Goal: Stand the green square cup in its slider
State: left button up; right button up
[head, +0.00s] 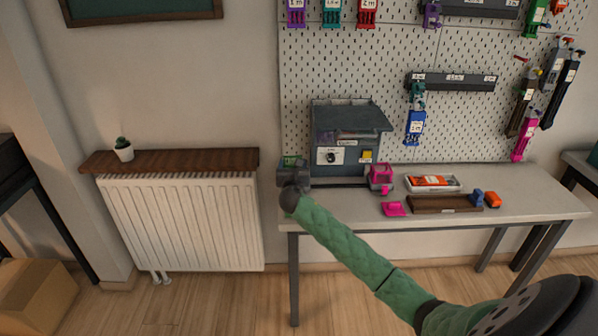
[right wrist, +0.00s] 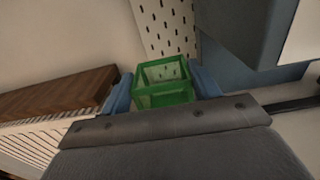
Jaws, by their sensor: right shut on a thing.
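The green square cup (right wrist: 165,98) is open-topped, with see-through green walls. In the right wrist view it sits between the two blue fingertips of my right gripper (right wrist: 162,90), which is shut on it. In the head view my right gripper (head: 293,171) is at the table's back left corner, beside the left side of the grey-blue roofed machine (head: 345,158). A bit of the green cup (head: 290,161) shows just above the gripper there. I cannot make out the green cup's slider in either view. My left gripper is not in view.
The table (head: 350,205) holds a pink block-like item (head: 381,175), a pink flat piece (head: 394,209), a white tray (head: 450,187), a brown tray (head: 430,203) and an orange piece (head: 493,199). A pegboard (head: 465,130) stands behind. A shelf over a radiator (head: 180,220) is to the left.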

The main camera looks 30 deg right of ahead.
jog(key=shift+s+d, duration=0.2)
jog(key=shift+d, duration=0.35)
jog(key=shift+s+d, duration=0.2)
jog(key=shift+d, duration=0.35)
notch_tip(320, 180, down, 3)
jog(key=shift+f, duration=0.2)
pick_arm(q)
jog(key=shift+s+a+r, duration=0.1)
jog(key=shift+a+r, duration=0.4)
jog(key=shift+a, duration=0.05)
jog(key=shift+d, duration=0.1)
pick_arm(e)
jog(key=shift+f, duration=0.15)
jog(key=o, duration=1)
